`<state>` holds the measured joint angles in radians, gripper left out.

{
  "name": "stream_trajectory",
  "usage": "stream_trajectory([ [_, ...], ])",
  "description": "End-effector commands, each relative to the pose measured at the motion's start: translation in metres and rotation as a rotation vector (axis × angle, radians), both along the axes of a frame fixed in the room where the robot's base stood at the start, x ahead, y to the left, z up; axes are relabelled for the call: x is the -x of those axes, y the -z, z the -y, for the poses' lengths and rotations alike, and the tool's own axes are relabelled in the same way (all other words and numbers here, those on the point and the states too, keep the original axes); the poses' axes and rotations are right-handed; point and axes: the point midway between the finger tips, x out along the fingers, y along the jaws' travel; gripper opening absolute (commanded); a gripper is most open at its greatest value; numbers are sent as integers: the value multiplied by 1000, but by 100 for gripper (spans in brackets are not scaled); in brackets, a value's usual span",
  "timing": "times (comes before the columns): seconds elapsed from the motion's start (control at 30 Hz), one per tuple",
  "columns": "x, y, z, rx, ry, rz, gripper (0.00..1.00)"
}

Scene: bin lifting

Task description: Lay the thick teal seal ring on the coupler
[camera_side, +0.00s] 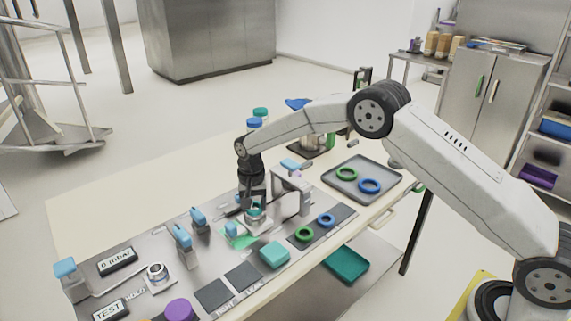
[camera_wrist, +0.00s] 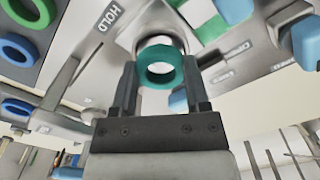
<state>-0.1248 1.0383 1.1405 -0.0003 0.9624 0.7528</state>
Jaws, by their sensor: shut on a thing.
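The thick teal seal ring (camera_wrist: 161,67) is between the two fingers of my gripper (camera_wrist: 161,80) in the wrist view, and the gripper is shut on it. A pale metal round part, seemingly the coupler (camera_wrist: 150,43), shows just behind the ring and is partly hidden by it. In the side view my gripper (camera_side: 253,197) points down over the panel beside a metal bracket. The ring (camera_side: 253,209) shows only as a small teal patch under the fingers, at the coupler. I cannot tell whether the ring touches the coupler.
A metal bracket (camera_side: 303,186) stands close to the right of my gripper. Green (camera_side: 304,233) and blue (camera_side: 326,219) rings lie on a dark strip; a tray (camera_side: 342,188) holds another pair. Blue-handled valves (camera_side: 182,237) stand at left. A teal block (camera_side: 274,254) lies in front.

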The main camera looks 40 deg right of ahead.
Motion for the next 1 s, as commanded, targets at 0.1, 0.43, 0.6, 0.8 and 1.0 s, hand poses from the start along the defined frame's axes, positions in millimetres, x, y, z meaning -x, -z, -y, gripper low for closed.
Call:
stream_trajectory([
  [0.1,0,0,0,0,0,0,4],
  [0.43,0,2,0,0,0,0,4],
  [0.6,0,5,0,0,0,0,4],
  [0.8,0,7,0,0,0,0,4],
  [1.0,0,8,0,0,0,0,4],
])
